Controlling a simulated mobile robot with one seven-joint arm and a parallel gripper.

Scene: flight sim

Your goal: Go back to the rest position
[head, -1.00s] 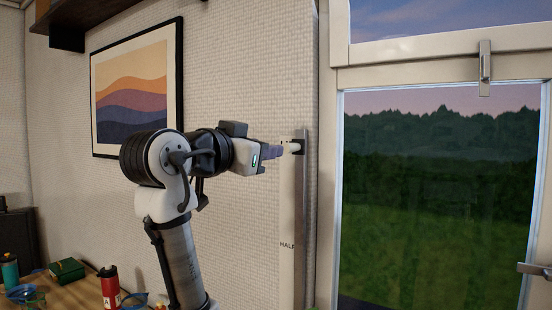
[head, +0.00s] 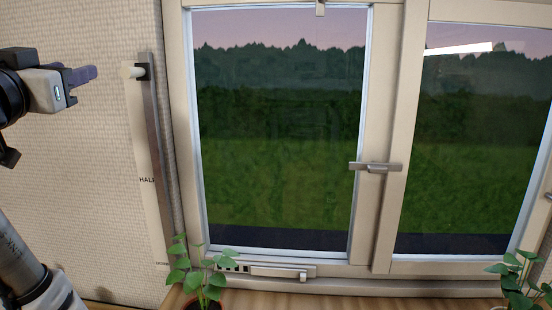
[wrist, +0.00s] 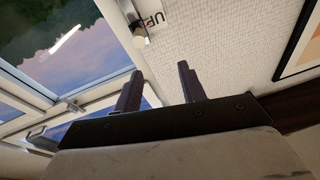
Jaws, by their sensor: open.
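My gripper (head: 88,75) is at the upper left of the head view, pointing right, with nothing between its fingers. In the wrist view its two dark fingers (wrist: 159,88) stand apart, open and empty. A pale knob (head: 130,71) on a tall metal strip on the wall is to the right of the fingertips, with a gap between them. The knob also shows in the wrist view (wrist: 140,37), ahead of the fingers. Part of my arm is cut off by the left edge of the head view.
A window (head: 280,140) with metal handles (head: 376,167) fills the middle and right. Potted plants (head: 203,285) stand on the wooden surface below it. A framed picture (wrist: 299,45) hangs on the wall at the right of the wrist view.

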